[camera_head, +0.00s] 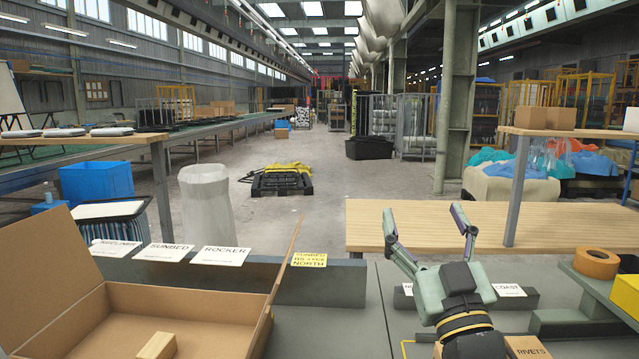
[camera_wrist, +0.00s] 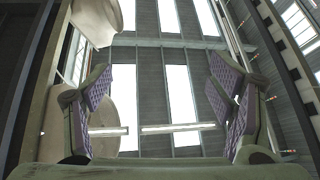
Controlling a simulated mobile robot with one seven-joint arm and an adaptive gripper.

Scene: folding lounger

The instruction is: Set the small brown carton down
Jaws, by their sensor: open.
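A small brown carton marked RIVETS (camera_head: 526,348) stands at the bottom edge of the head view, on the grey bench, partly cut off by the frame. My gripper (camera_head: 425,214) is to its left, raised above the bench with its fingers pointing up and away. The fingers are wide apart and nothing is between them. In the wrist view my gripper (camera_wrist: 160,85) is also open and empty, with only the roof and its lights beyond it. The carton is not in the wrist view.
A large open cardboard box (camera_head: 90,300) with a small pale block (camera_head: 157,346) inside fills the lower left. Label cards, including ROCKER (camera_head: 221,256), lie along a grey ledge. An orange tape roll (camera_head: 596,263) and yellow box (camera_head: 626,293) are at right. Bare bench lies left of my arm.

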